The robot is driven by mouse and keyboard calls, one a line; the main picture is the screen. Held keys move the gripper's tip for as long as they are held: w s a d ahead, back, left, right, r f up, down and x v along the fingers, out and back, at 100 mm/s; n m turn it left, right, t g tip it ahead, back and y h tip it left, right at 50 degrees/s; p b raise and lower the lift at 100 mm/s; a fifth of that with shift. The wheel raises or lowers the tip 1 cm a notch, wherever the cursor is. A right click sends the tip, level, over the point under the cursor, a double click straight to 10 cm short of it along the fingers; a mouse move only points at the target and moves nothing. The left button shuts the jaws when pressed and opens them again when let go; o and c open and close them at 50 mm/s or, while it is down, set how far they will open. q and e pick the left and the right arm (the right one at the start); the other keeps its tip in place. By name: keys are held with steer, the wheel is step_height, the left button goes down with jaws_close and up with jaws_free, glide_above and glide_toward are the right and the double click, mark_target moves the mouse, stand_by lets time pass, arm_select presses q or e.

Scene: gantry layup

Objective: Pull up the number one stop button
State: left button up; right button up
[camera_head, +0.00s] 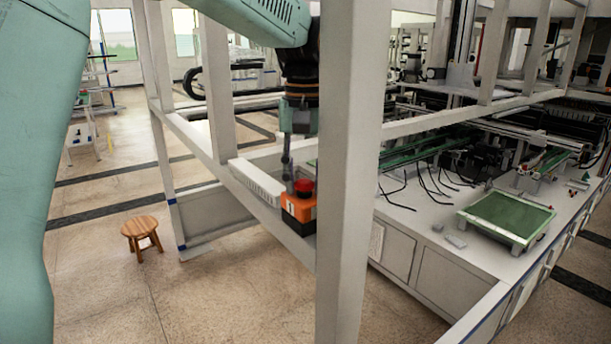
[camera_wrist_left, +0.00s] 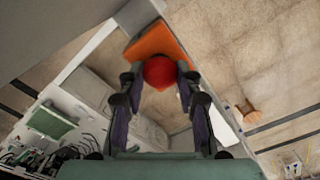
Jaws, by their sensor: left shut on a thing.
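The number one stop button is an orange box (camera_head: 299,212) with a "1" label and a red knob (camera_head: 304,187) on top, fixed on the white rail of the gantry frame. My left gripper (camera_head: 289,180) reaches down to the knob from above, partly behind the white post. In the left wrist view the red knob (camera_wrist_left: 159,72) sits between the two fingertips of the left gripper (camera_wrist_left: 160,80), which is shut on it. The orange box (camera_wrist_left: 160,42) shows just beyond the knob. My right gripper is not in view.
A thick white post (camera_head: 346,170) stands right beside the button and my left arm. White rails (camera_head: 222,170) run along the frame. A workbench with a green tray (camera_head: 507,216) is at the right. A wooden stool (camera_head: 141,232) stands on the open floor at left.

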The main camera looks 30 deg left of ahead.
arm_select(q)
steer(key=shift+s, duration=0.15)
steer(key=o, duration=1.2)
steer(key=shift+s+d+r, duration=0.1)
steer(key=shift+s+d, duration=0.05)
steer(key=shift+w, duration=0.2)
